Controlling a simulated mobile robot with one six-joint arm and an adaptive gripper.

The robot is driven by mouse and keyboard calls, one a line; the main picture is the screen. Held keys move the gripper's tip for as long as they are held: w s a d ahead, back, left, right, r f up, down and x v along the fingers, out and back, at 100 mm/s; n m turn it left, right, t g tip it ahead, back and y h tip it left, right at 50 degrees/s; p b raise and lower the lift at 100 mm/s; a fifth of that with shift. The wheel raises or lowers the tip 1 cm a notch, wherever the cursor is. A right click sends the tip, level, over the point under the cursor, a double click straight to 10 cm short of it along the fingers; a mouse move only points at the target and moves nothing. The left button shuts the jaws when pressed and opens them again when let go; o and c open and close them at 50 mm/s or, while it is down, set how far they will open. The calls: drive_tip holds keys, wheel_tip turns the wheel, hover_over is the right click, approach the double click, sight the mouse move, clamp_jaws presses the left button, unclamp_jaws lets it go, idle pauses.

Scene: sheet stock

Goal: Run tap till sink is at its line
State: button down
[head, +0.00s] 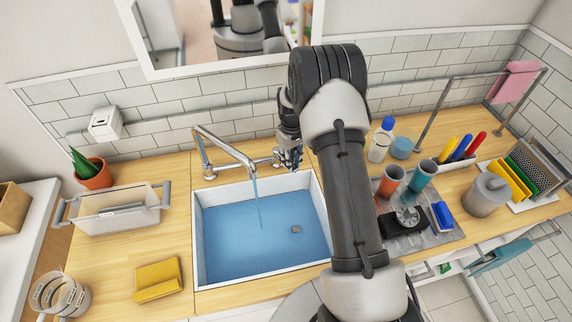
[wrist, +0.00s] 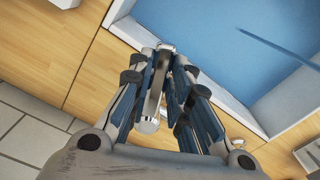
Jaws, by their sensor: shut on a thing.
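The white sink (head: 198,240) is set into the wooden counter, with a broad sheet of blue water (head: 270,240) in it. The chrome tap (head: 222,146) arches over the sink, and a thin blue stream (head: 258,203) falls from its spout. The stream also shows in the wrist view (wrist: 272,46). My gripper (head: 290,158) is at the right end of the tap's base. In the wrist view my gripper (wrist: 168,75) is shut on a chrome tap handle (wrist: 150,122). I cannot make out a fill line on the sink wall.
A clear bin (head: 112,212), a potted plant (head: 95,176) and a yellow sponge (head: 157,279) stand left of the sink. Right of it are bottles, cups (head: 391,180), a black device (head: 404,221), a grey canister (head: 487,194) and a rack. The tiled wall is close behind the tap.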

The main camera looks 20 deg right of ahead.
drive_tip(key=shift+w+d+n, duration=0.1)
drive_tip(key=shift+d+n, duration=0.05)
drive_tip(key=shift+n, duration=0.15)
drive_tip(key=c, duration=1.5)
unclamp_jaws()
wheel_tip(320, 180, up, 12)
